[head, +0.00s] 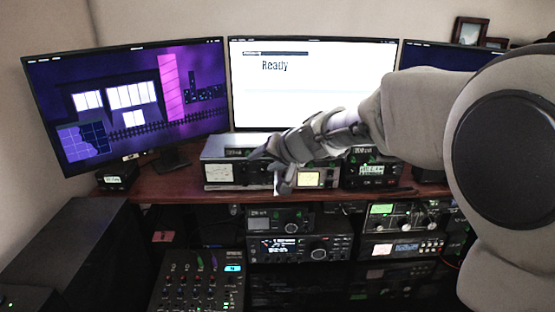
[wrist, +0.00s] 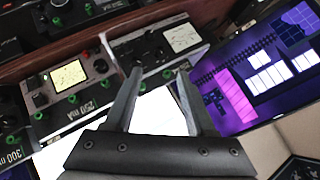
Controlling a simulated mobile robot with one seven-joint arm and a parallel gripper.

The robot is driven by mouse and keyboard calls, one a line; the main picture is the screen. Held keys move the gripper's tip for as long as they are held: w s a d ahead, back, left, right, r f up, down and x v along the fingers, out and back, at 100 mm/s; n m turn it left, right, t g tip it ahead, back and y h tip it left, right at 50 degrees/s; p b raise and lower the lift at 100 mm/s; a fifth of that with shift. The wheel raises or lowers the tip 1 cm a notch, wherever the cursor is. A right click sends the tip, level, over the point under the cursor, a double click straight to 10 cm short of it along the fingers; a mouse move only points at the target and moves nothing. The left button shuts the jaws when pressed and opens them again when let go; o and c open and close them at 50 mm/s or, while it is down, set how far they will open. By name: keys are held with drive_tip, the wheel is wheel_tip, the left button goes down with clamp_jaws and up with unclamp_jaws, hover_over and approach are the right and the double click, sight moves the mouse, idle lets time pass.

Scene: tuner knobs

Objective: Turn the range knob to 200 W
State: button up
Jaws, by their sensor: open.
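Three radio units with small meters or displays stand in a row on the wooden shelf. The left unit has a pale meter (head: 219,173), also seen in the wrist view (wrist: 181,37). The middle unit has a yellowish lit meter (head: 308,179), and the wrist view shows it (wrist: 69,76) beside green-marked knobs (wrist: 100,66) and a tilted label reading about 250 mA. I cannot tell which knob is the range knob. My gripper (head: 273,172) is open and empty in front of the left and middle units. Its two fingers (wrist: 160,80) are apart, with no knob between them.
A right unit (head: 370,170) with a lit display stands beside the middle one. Monitors rise behind: a purple one (head: 130,100) and a white one reading Ready (head: 320,90). Below the wooden shelf (head: 165,190) are more radios (head: 300,247) and a mixer (head: 195,285).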

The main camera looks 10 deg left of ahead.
sight(245, 170)
drive_tip(key=p+x, duration=0.1)
drive_tip(key=x, duration=1)
drive_tip(key=shift+f, duration=0.1)
clamp_jaws()
